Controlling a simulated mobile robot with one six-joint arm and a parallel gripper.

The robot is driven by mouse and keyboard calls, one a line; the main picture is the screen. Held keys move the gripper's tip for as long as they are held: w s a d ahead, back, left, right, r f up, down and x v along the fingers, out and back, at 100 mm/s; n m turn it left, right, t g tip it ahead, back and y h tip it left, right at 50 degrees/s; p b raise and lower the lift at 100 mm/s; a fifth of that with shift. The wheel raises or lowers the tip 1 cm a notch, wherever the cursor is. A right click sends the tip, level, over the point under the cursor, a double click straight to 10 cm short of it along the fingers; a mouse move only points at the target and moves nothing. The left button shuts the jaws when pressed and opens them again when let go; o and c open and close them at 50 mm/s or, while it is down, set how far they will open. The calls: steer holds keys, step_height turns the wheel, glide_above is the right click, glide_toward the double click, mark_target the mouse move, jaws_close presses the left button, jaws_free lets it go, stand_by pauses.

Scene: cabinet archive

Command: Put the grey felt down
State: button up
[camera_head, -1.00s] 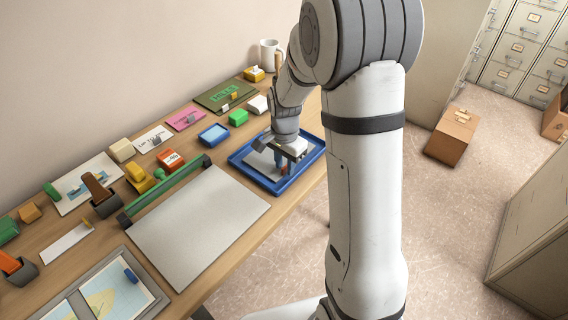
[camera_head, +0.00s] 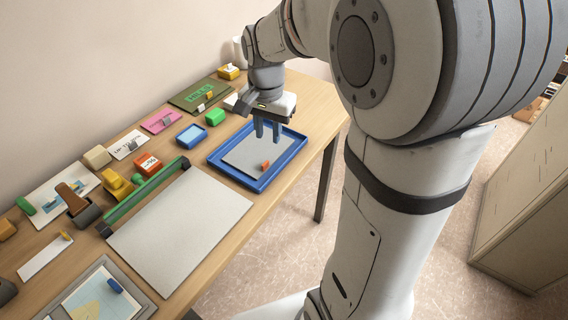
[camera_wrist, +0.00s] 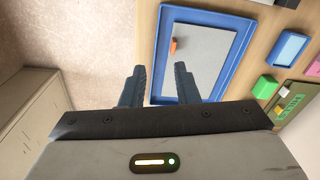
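A grey sheet (camera_head: 252,158), which looks like the grey felt, lies flat inside the blue tray (camera_head: 216,160) on the table. A small orange-red tab (camera_head: 265,165) stands on it. In the wrist view the sheet (camera_wrist: 205,55) and tab (camera_wrist: 173,46) lie beyond the fingertips, within the tray's blue rim (camera_wrist: 160,60). My gripper (camera_head: 268,138) is above the far part of the tray, fingers pointing down and apart, with nothing between them. In the wrist view my gripper (camera_wrist: 158,75) is also open and empty, clear of the tab.
A paper trimmer with a large grey bed (camera_head: 180,230) and green bar (camera_head: 143,194) stands left of the tray. A green block (camera_head: 215,117), a blue-framed pad (camera_head: 192,135) and a green board (camera_head: 198,95) sit behind it. The table's edge runs close to the tray's right.

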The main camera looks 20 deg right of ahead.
steer(key=s+r+n+t, duration=0.1)
steer(key=s+n, duration=0.7)
steer(key=s, duration=0.8)
steer(key=shift+t, duration=0.7)
